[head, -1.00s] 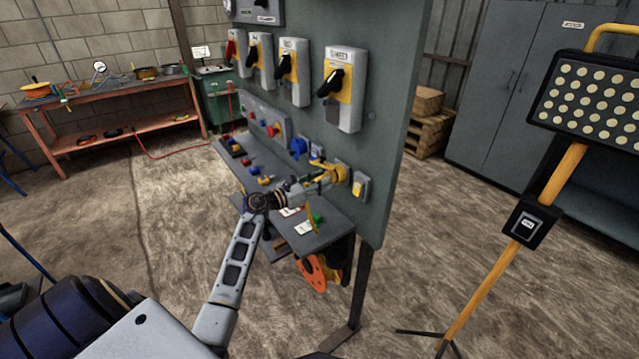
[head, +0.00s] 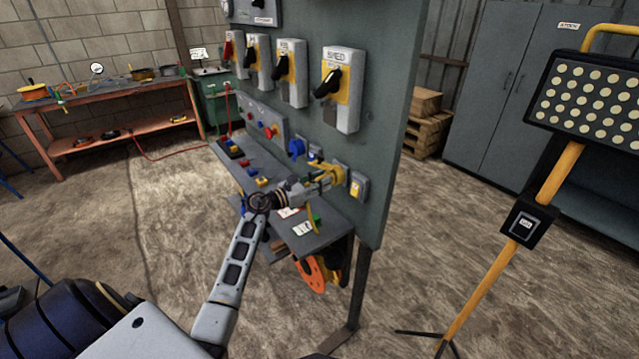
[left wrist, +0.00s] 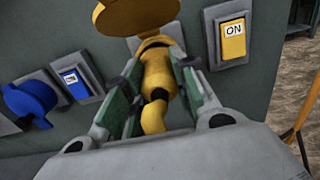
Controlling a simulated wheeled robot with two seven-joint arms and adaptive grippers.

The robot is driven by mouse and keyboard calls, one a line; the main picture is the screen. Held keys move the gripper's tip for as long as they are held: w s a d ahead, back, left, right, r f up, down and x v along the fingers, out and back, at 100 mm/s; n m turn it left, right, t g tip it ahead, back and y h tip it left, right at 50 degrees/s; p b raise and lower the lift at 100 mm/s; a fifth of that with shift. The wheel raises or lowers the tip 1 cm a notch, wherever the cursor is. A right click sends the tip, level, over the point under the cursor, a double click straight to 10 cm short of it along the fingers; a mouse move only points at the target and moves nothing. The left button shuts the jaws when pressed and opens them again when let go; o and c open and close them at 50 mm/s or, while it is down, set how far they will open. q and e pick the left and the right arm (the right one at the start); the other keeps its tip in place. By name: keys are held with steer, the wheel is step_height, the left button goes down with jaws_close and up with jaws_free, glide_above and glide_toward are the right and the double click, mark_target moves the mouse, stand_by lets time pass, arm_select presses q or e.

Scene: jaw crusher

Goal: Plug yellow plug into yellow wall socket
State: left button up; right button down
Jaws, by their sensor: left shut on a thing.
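My left gripper (head: 318,186) is at the upright grey panel, in front of the yellow wall socket (head: 337,171). It is shut on the yellow plug (left wrist: 156,78), which lies between the two green-padded fingers in the left wrist view. The plug's front end points at the socket and meets it or nearly so; I cannot tell how deep it sits. A round yellow lid (left wrist: 135,14) stands open above the plug's front end. The socket's opening is hidden behind the plug and lid. My right gripper is not in view.
A yellow switch (head: 357,187) is right of the socket. A blue socket (head: 297,148) and blue switch (left wrist: 74,86) are to the left. A narrow shelf (head: 327,236) with small parts runs below. A floor lamp on a yellow stand (head: 497,262) stands right.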

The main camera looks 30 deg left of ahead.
arm_select(q)
steer(key=shift+w, duration=0.1)
steer(key=o, duration=1.1)
steer(key=shift+v, duration=4.5)
